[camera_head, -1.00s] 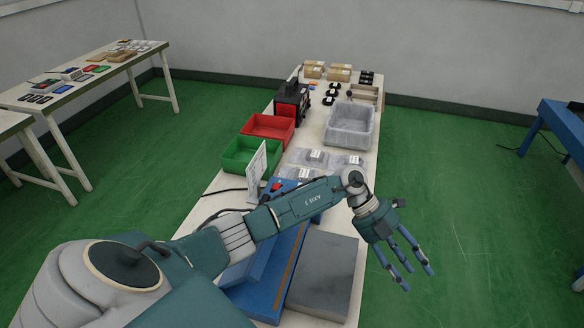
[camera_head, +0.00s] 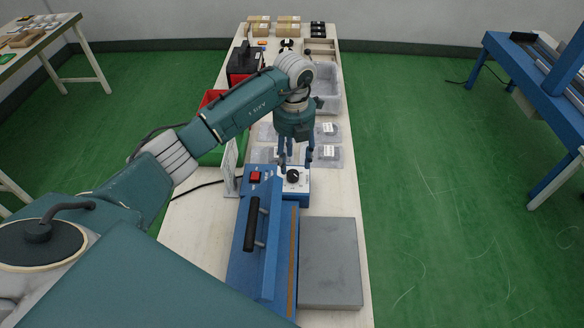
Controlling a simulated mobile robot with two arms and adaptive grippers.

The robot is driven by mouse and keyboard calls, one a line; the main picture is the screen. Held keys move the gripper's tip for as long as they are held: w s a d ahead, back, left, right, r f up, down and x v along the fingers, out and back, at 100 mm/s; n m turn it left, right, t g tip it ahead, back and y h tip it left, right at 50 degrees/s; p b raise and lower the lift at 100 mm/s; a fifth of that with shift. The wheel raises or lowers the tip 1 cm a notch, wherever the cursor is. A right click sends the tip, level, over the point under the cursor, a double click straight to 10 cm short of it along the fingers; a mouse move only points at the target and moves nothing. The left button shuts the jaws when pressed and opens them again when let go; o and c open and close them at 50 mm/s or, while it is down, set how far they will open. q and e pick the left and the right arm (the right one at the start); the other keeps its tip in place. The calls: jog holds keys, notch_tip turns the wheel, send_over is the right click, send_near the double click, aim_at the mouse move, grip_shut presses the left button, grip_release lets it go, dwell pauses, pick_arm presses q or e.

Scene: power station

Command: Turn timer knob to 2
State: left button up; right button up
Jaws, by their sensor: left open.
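The timer knob (camera_head: 293,176) is a small black dial on a white panel at the far end of the blue sealer machine (camera_head: 262,258). Its scale is too small to read. My left gripper (camera_head: 294,164) points down just behind and above the knob, with its blue fingers spread open. Whether a fingertip touches the knob or its panel I cannot tell. A red switch (camera_head: 255,176) sits left of the knob, and a black handle (camera_head: 251,224) lies along the machine's top. My right gripper is not in view.
A grey plate (camera_head: 330,262) lies right of the machine. Clear bags (camera_head: 327,155), a green bin (camera_head: 212,157), a red bin (camera_head: 211,97) and a grey bin (camera_head: 328,102) stand farther back. A white sign (camera_head: 230,166) stands left of the switch. Green floor is free on the right.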

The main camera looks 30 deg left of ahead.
aim_at(293, 174)
pick_arm(q)
jog(key=f, duration=0.2)
jog(key=f+p, duration=0.1)
jog(key=f, duration=0.1)
jog(key=shift+a+f, duration=0.2)
jog(key=shift+f, duration=0.9)
jog(key=c, duration=1)
jog(key=shift+c, duration=0.7)
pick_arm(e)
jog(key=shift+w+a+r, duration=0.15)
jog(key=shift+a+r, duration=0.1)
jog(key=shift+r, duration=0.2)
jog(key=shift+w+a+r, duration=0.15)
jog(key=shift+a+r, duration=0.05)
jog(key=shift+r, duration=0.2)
